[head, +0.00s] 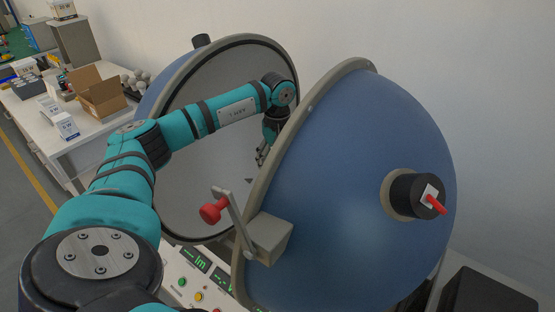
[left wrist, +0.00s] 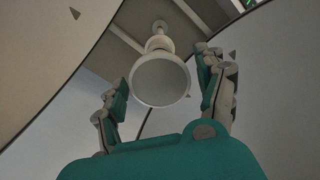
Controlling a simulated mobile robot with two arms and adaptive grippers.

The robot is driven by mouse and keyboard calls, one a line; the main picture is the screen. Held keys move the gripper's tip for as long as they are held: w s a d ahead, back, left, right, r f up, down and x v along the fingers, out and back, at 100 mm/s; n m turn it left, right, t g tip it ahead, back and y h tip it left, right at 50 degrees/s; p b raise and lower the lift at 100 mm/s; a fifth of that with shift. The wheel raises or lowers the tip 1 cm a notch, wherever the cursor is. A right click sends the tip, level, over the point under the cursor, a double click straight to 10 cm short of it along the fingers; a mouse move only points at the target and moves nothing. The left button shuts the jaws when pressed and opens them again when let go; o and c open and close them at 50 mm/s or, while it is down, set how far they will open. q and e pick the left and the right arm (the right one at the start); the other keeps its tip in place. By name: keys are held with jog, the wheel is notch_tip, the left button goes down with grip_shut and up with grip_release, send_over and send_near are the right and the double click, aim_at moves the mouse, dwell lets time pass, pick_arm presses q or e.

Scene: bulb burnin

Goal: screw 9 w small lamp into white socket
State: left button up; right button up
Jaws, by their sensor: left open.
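In the left wrist view a white lamp (left wrist: 160,80) with a broad round grey face points toward the camera. Its narrow neck runs up to a small pale fitting (left wrist: 160,26), which looks like the socket end; I cannot tell how far it is screwed in. My left gripper (left wrist: 163,78) is open, with one finger on each side of the lamp and visible gaps to it. In the head view my left gripper (head: 262,153) is inside the opened sphere, partly hidden by the near blue half; lamp and socket are hidden there. My right gripper is not in view.
The near blue half shell (head: 350,180) and the far half shell (head: 185,190) stand close around my left arm. A red-knobbed latch (head: 213,209) sticks out at the near rim. A white table (head: 75,125) holds an open cardboard box (head: 103,97) and several small boxes.

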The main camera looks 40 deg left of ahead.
pick_arm(q)
jog(key=n, duration=0.4)
jog(key=shift+n+p, duration=0.3)
jog(key=shift+n, duration=0.1)
jog(key=n, duration=0.4)
jog(key=shift+p, duration=0.35)
jog(key=n+p, duration=0.1)
jog(key=n, duration=0.5)
jog(key=shift+s, duration=0.1)
jog(key=n, duration=0.4)
